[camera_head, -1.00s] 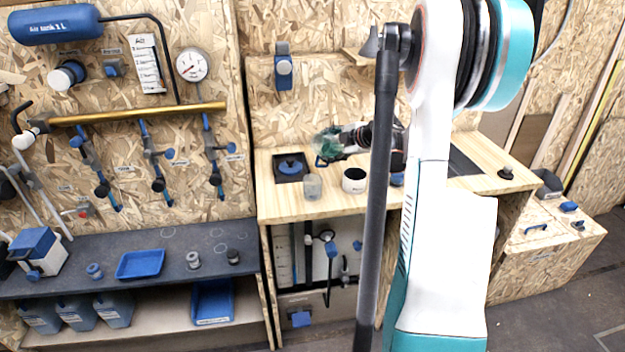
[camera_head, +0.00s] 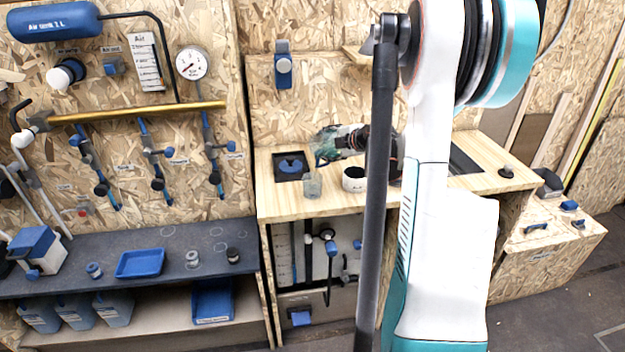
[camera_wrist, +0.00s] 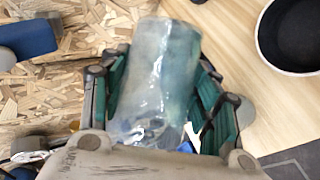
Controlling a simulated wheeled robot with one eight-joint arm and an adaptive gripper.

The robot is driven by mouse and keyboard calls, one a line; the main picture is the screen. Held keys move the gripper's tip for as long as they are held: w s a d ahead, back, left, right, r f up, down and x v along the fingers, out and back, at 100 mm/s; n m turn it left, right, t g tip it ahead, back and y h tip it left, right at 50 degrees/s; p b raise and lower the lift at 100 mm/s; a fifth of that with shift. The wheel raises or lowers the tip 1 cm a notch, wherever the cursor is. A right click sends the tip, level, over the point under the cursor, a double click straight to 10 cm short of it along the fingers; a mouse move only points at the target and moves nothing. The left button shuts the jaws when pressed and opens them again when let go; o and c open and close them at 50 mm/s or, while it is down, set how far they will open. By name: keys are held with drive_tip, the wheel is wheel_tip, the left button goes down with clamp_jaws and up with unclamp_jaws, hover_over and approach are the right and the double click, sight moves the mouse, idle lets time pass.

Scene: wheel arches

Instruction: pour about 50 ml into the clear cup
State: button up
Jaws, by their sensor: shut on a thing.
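My gripper (camera_wrist: 165,100) is shut on a clear jug (camera_wrist: 155,75). The jug lies between the green finger pads in the wrist view, and bluish liquid seems to show in it. In the head view the jug (camera_head: 336,142) is held above the counter, tilted well over to the left, its blue handle low on the near side. The clear cup (camera_head: 312,186) stands upright on the counter, below and slightly left of the jug, apart from it. Its fill level is too small to tell. Part of my gripper is hidden behind my arm.
A white cup with a dark inside (camera_head: 354,180) stands right of the clear cup; it also shows in the wrist view (camera_wrist: 290,68). A black square tray (camera_head: 280,172) with a blue round piece sits behind left. The wooden counter's (camera_head: 285,208) front edge is close.

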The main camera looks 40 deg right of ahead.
drive_tip(key=shift+a, duration=0.15)
drive_tip(key=shift+w+d+f, duration=0.1)
drive_tip(key=shift+w+d, duration=0.1)
drive_tip(key=shift+d, duration=0.25)
idle(0.4)
drive_tip(key=shift+a+b, duration=0.25)
drive_tip(key=shift+b, duration=0.05)
idle(0.4)
drive_tip(key=shift+d+f+n+h, duration=0.1)
drive_tip(key=shift+n+h, duration=0.2)
drive_tip(key=shift+r, duration=0.2)
idle(0.9)
